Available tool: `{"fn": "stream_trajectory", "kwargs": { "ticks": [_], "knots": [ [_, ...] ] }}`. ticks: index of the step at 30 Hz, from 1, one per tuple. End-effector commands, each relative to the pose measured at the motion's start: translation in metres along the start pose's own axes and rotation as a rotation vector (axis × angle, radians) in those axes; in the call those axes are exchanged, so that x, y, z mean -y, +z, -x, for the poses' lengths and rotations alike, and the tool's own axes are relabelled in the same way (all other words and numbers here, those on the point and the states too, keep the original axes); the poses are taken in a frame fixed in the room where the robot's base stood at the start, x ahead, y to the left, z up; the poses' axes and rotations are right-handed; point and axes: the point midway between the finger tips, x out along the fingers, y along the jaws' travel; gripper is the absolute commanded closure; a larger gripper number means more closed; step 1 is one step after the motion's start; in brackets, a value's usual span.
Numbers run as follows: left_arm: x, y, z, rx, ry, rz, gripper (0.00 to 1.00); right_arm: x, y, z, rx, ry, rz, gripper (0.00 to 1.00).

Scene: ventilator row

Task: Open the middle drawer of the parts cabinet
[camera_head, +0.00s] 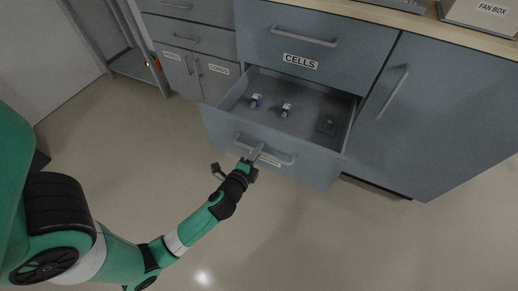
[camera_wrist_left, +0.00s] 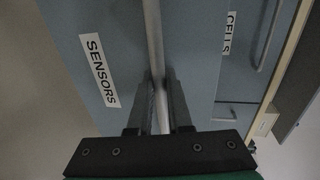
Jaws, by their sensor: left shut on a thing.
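The drawer (camera_head: 315,172) below the CELLS drawer (camera_head: 262,45) stands pulled out, its inside in plain view. Its front carries a SENSORS label (camera_wrist_left: 99,70), readable in the left wrist view and mostly hidden behind my gripper in the head view. My left gripper (camera_head: 256,154) is shut on the drawer's grey bar handle (camera_head: 283,160). In the left wrist view the bar handle (camera_wrist_left: 153,35) runs between the two fingers (camera_wrist_left: 159,95). The CELLS drawer above is closed. My right gripper is not in view.
A closed cabinet door (camera_head: 440,110) is at right, smaller drawers and doors (camera_head: 195,38) at left. A FAN BOX (camera_head: 485,14) stands on the counter. Floor in front is clear.

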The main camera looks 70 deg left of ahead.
Motion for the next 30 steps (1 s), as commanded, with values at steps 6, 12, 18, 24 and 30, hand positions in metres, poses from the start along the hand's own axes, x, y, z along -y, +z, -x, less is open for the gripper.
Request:
{"fn": "stream_trajectory", "kwargs": {
  "ticks": [6, 12, 18, 24, 30],
  "knots": [
    [0.001, 0.0, 0.0, 0.0, -0.003, 0.0, 1.0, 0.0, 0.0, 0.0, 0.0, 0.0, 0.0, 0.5],
    [0.001, 0.0, 0.0, 0.0, -0.002, 0.0, 0.53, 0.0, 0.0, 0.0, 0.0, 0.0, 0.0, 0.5],
    [0.0, 0.0, 0.0, 0.0, 0.0, 0.0, 0.53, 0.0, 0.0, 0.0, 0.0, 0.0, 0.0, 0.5],
    [0.0, -0.001, 0.009, -0.002, 0.002, -0.001, 0.53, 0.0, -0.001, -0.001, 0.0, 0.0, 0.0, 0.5],
    [0.0, -0.002, 0.052, -0.007, 0.003, -0.005, 0.53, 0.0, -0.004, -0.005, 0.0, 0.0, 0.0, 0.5]
  ]
}}
